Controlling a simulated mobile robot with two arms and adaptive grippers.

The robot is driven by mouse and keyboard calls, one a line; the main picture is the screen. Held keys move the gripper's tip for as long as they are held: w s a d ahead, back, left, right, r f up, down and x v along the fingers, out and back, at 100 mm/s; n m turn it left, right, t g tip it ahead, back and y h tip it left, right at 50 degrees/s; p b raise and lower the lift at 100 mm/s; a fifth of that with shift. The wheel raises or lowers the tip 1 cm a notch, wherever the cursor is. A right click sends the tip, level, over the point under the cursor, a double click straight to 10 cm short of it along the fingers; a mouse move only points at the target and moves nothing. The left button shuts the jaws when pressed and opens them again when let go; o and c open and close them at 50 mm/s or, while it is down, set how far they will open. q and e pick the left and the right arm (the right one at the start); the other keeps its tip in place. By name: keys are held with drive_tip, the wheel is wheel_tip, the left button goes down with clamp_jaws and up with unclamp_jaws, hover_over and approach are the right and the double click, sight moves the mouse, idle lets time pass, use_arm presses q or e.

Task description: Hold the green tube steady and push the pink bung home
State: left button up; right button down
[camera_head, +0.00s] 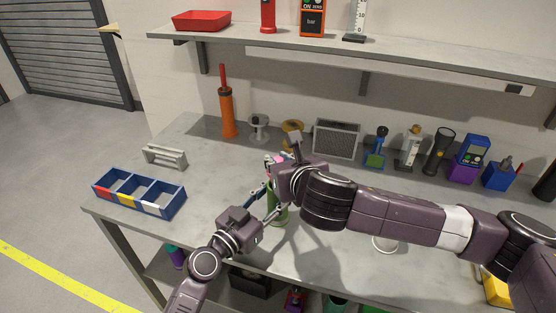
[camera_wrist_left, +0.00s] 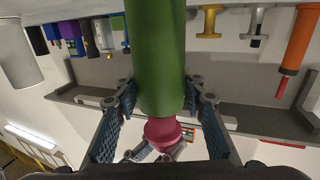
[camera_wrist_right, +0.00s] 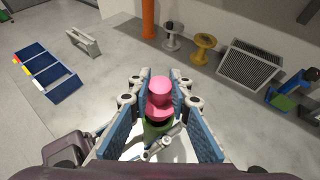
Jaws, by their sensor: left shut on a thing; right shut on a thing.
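The green tube (camera_head: 278,214) stands upright on the bench. My left gripper (camera_wrist_left: 160,96) is shut around it from the left, a finger on each side. The pink bung (camera_wrist_right: 160,98) sits at the tube's upper end, with its knob and wider collar showing above the green rim (camera_wrist_right: 157,128). My right gripper (camera_wrist_right: 160,84) is shut on the bung from above. The bung also shows at the tube's end in the left wrist view (camera_wrist_left: 164,131). How deep it sits in the tube is hidden. In the head view my right arm covers much of both.
A blue tray with compartments (camera_head: 161,211) and a grey handle-like block (camera_head: 165,157) lie on the left. An orange pump-like cylinder (camera_head: 227,113), spools (camera_head: 258,128), a grey grille box (camera_head: 337,140) and several tools line the back. The bench between tray and tube is clear.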

drive_tip(key=shift+f, duration=2.1)
drive_tip(key=c, duration=1.7)
unclamp_jaws()
drive_tip(key=v, duration=1.2)
use_arm(q)
drive_tip(key=o, duration=1.4)
drive_tip(key=shift+c, duration=0.2)
drive_tip(key=shift+s, duration=0.1)
